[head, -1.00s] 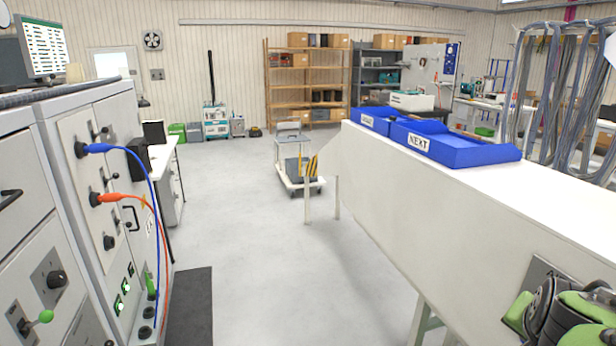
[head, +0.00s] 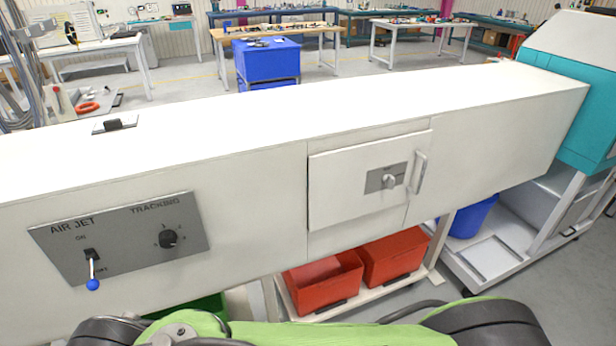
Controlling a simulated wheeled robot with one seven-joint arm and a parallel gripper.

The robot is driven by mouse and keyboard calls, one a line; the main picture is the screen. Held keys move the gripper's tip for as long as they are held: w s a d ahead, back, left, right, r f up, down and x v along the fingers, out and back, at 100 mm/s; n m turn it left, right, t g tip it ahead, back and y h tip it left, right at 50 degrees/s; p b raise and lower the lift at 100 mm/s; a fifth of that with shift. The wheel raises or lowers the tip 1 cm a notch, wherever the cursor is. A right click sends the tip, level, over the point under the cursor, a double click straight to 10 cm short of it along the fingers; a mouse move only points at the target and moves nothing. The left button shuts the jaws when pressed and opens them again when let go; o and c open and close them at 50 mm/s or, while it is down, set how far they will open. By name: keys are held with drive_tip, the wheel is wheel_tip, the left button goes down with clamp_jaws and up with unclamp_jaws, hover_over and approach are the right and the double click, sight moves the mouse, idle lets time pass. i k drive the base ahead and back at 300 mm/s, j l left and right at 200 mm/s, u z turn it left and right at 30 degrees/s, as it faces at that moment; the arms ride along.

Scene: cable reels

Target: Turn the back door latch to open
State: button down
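A white door panel (head: 335,190) sits in the side of a long white bench-like machine (head: 110,175). It looks shut, perhaps standing slightly proud of the side. A small grey latch knob (head: 389,181) on a dark grey plate (head: 376,180) is at the door's right part. A vertical bar handle (head: 418,172) stands just right of the plate. I cannot tell whether this is the back door. My green and black arm links cross the bottom edge of the head view. My gripper is not in view.
A control panel (head: 120,235) with a blue-tipped lever (head: 92,284) and a tracking knob (head: 168,238) is left of the door. Red bins (head: 395,257) stand on a cart below. A teal machine (head: 585,115) stands at the right end. Blue cabinet (head: 265,60) and worktables lie beyond.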

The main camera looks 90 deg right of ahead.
sight(388, 179)
drive_tip(key=z, duration=3.7)
